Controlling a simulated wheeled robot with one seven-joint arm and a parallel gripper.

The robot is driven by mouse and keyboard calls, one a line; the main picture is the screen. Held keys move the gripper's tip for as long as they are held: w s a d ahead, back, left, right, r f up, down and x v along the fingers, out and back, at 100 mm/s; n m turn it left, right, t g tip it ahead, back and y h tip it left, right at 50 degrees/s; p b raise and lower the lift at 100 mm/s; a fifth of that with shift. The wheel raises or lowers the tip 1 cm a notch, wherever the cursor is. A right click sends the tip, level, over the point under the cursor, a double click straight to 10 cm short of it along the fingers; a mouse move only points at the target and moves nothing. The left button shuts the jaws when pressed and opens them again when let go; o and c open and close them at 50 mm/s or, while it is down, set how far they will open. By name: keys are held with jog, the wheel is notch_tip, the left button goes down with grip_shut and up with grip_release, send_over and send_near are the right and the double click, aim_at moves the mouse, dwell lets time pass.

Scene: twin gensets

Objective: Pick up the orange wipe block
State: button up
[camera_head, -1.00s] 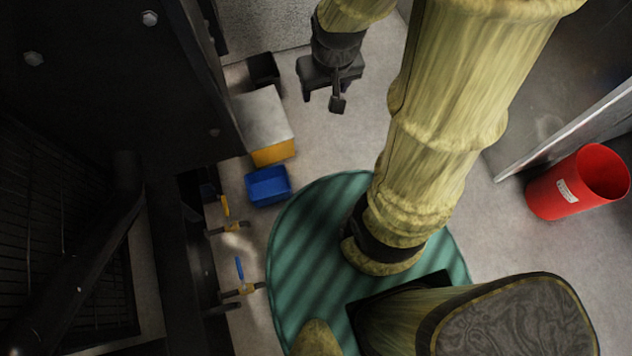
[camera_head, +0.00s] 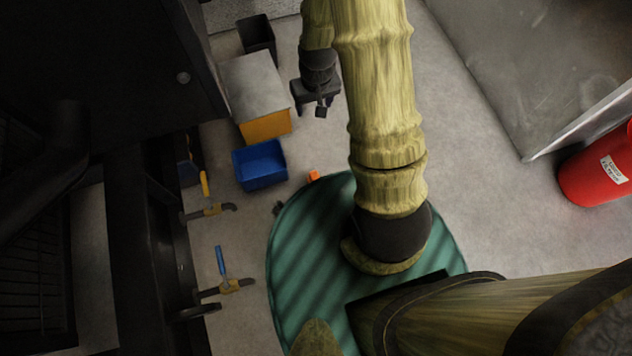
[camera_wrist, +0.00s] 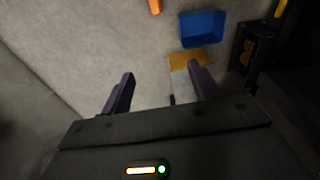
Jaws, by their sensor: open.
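A small orange block (camera_head: 314,176) lies on the floor at the edge of my green round base, right of the blue bin; it looks like the wipe block. An orange piece (camera_wrist: 154,6), seemingly the same block, is cut by the top edge of the wrist view. My gripper (camera_head: 313,106) is open and empty. In the head view it is above the block in the picture, apart from it, beside the grey-topped box.
A blue bin (camera_head: 260,165) and a grey-topped yellow box (camera_head: 258,90) stand left of my gripper, with a black bin (camera_head: 257,36) behind. Valves with yellow (camera_head: 205,185) and blue (camera_head: 220,261) handles stick out at left.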

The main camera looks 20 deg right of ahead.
jog(key=g+b, duration=0.1)
jog(key=b, duration=1.7)
send_over(316, 180)
notch_tip(316, 180, down, 37)
jog(key=shift+r, duration=0.2)
jog(key=shift+d, duration=0.1)
notch_tip(316, 180, down, 12)
jog(key=b, duration=0.7)
jog(key=shift+f+b, duration=0.1)
jog(key=shift+b, duration=0.2)
jog(key=f+b, duration=0.5)
jog(key=shift+w+f, duration=0.15)
jog(key=shift+w, duration=0.05)
